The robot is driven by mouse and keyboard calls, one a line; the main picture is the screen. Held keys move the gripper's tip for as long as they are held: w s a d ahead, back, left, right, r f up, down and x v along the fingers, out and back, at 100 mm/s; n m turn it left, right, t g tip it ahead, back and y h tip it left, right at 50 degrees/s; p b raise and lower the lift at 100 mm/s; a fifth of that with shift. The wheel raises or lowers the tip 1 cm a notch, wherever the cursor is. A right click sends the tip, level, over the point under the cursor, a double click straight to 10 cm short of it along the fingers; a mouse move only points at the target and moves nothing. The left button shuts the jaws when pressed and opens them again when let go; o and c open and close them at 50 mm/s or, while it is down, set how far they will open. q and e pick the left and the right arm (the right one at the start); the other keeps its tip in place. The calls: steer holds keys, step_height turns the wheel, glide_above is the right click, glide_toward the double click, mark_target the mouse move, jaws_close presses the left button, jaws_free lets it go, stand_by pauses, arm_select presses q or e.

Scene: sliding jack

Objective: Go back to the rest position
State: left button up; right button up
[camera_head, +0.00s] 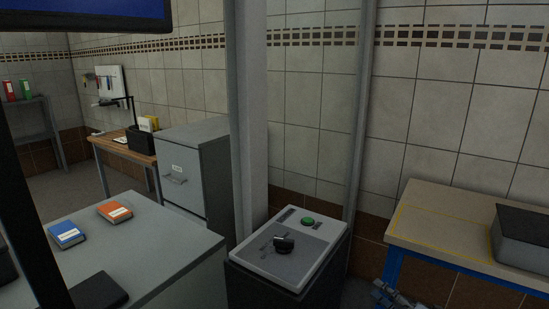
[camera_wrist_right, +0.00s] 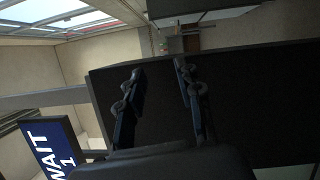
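My right gripper (camera_head: 400,297) shows partly at the bottom edge of the head view, below the wooden-topped table and right of the control box. In the right wrist view, my right gripper (camera_wrist_right: 160,70) has its two fingers apart with nothing held between them. My left gripper is not in view. The control box (camera_head: 262,262) stands at the lower middle of the head view, with a black knob (camera_head: 284,243) and a green button (camera_head: 308,221) on its sloped top. The right gripper is apart from the box.
A wooden-topped table (camera_head: 440,215) with a dark grey bin (camera_head: 525,237) stands at right. A grey table (camera_head: 150,240) carries a blue book (camera_head: 66,234) and an orange book (camera_head: 115,212). A metal column (camera_head: 252,120) rises behind the box. A filing cabinet (camera_head: 185,170) stands behind.

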steer(key=s+d+f+m+g+h, duration=0.1)
steer(key=s+f+m+h, duration=0.2)
steer(key=s+f+m, duration=0.55)
steer(key=s+f+m+g+h+p, duration=0.15)
steer(key=s+f+h, duration=0.3)
steer(key=f, duration=0.95)
steer(key=s+d+f+m+g+h, duration=0.1)
steer(key=s+f+m+g+h, duration=0.1)
steer(key=s+f+m, duration=0.7)
steer(key=s+a+f+m+g, duration=0.1)
steer(key=s+f, duration=0.4)
steer(key=s, duration=0.7)
steer(key=s+a+f+m+g+h, duration=0.1)
steer(key=s+a+f+g, duration=0.3)
steer(key=s, duration=0.8)
steer(key=s+a+f+m+g, duration=0.2)
steer(key=s+f, duration=0.5)
steer(key=s, duration=0.5)
steer(key=shift+a+m+g+p, duration=0.15)
steer(key=shift+m+g+p, duration=0.35)
steer(key=shift+g, duration=0.75)
steer(key=shift+f+h, duration=0.1)
steer(key=shift+h, duration=0.15)
